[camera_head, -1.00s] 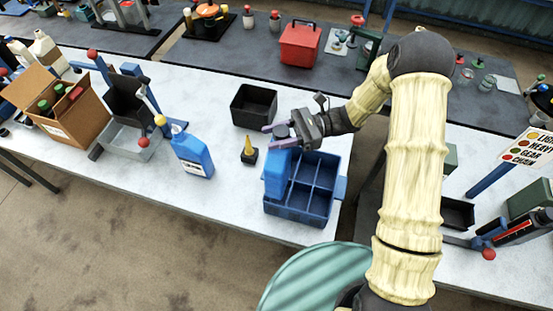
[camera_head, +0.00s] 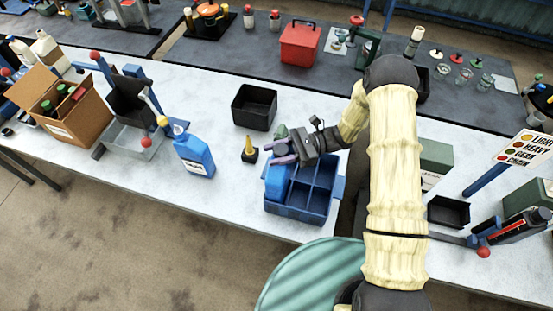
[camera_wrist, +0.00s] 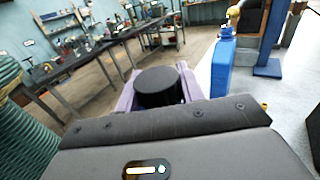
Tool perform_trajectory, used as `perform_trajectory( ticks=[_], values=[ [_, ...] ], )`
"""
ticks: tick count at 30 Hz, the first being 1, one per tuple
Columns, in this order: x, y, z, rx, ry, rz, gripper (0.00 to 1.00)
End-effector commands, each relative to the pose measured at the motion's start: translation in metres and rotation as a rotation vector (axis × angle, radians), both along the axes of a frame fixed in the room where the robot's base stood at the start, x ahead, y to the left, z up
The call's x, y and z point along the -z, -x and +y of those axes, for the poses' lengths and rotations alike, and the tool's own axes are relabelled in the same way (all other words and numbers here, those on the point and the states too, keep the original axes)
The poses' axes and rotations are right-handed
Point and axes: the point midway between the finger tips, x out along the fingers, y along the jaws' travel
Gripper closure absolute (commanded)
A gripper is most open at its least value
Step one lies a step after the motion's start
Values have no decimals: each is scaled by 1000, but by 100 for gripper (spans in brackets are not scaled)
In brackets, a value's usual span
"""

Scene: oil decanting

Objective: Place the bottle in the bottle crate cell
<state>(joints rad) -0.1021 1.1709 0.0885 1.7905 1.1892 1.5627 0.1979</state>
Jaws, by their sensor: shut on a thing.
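The blue bottle (camera_head: 276,181) stands in the left front part of the blue bottle crate (camera_head: 297,213), its lower part hidden by the crate wall. My gripper (camera_head: 283,152) is just above it, with its purple fingers closed around the bottle's top. In the wrist view, a round black cap (camera_wrist: 157,88) sits between the purple fingers of my gripper (camera_wrist: 158,92). Several other crate cells look empty. Whether the bottle rests on the cell floor is hidden.
A blue labelled jug (camera_head: 194,156) and a small yellow-tipped black item (camera_head: 249,151) stand left of the crate. A black bin (camera_head: 254,108) is behind it. A cardboard box (camera_head: 62,106) is far left. Bare table lies between jug and crate.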

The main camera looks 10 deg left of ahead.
Motion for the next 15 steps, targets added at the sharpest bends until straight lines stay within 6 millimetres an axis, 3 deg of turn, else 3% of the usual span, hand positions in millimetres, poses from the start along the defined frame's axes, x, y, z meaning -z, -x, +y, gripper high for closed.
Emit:
perform_trajectory(
  ticks=[9,15],
  values=[
    [28,0,1,0,-4,3,100],
    [35,0,0,0,-4,0,100]
  ],
)
